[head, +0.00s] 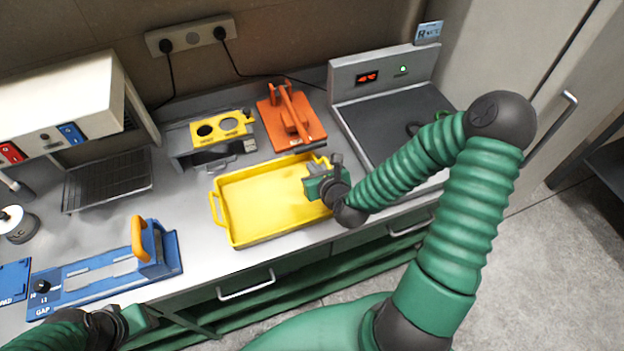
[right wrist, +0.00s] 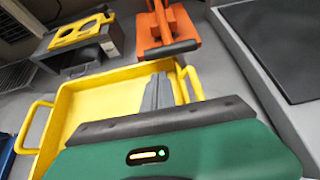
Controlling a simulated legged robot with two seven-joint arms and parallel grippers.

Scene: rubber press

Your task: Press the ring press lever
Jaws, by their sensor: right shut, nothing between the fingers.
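An orange press (head: 291,118) with a raised lever arm (head: 289,101) stands at the back of the counter; it looks like the ring press. It also shows at the top of the right wrist view (right wrist: 165,28). My right gripper (head: 336,160) is shut and empty above the right end of the yellow tray, in front of the orange press and apart from it. Its closed grey fingers (right wrist: 158,92) point toward the press in the right wrist view. My left gripper (head: 135,320) is partly visible at the bottom left; its fingers cannot be made out.
The yellow tray (head: 233,240) is empty. A grey stand with a yellow two-hole top (head: 226,125) is left of the press. A hot plate (head: 385,115) stands right. A blue fixture (head: 70,284) with an orange handle (head: 139,238) lies front left.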

